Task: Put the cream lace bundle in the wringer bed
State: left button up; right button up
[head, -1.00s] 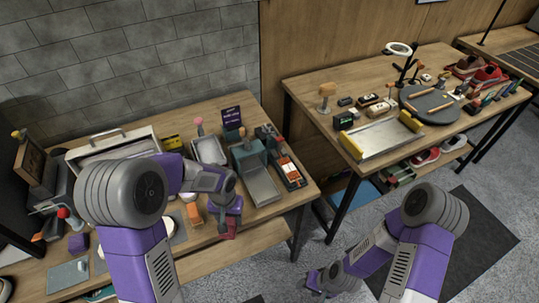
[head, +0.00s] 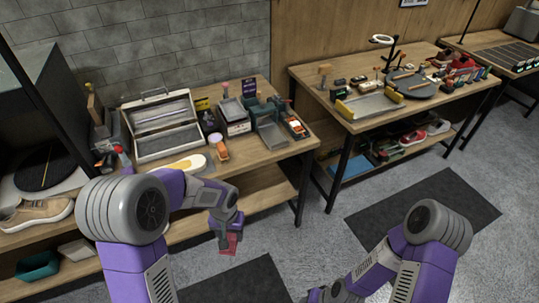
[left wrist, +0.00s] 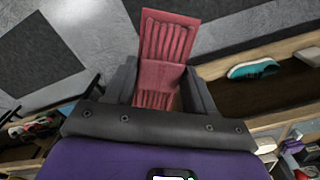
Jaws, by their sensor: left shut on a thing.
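My left gripper (head: 228,236) is shut on a flat red bundle (head: 229,244) with cord-like ridges and a band across its middle. The bundle also shows between the fingers in the left wrist view (left wrist: 165,60). It is held over the floor, in front of the left table. I cannot make out a cream lace bundle for certain. A teal device with a grey sloping plate (head: 273,138) stands on the left table; I cannot tell whether it is the wringer. My right gripper (head: 318,295) is at the bottom edge, partly cut off, its jaws unclear.
The left table holds an open grey case (head: 165,145), a cream sole-shaped thing (head: 188,165) and an orange-topped item (head: 221,152). A tan shoe (head: 38,214) lies at far left. The right table has a yellow-ended tray (head: 368,107). Dark mats (head: 424,212) lie on the open floor.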

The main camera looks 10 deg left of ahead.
aim_at(273, 135)
jog(key=z, duration=0.6)
jog(key=i, duration=1.4)
jog(key=u, duration=0.65)
jog(key=i, duration=0.6)
jog(key=z, duration=0.05)
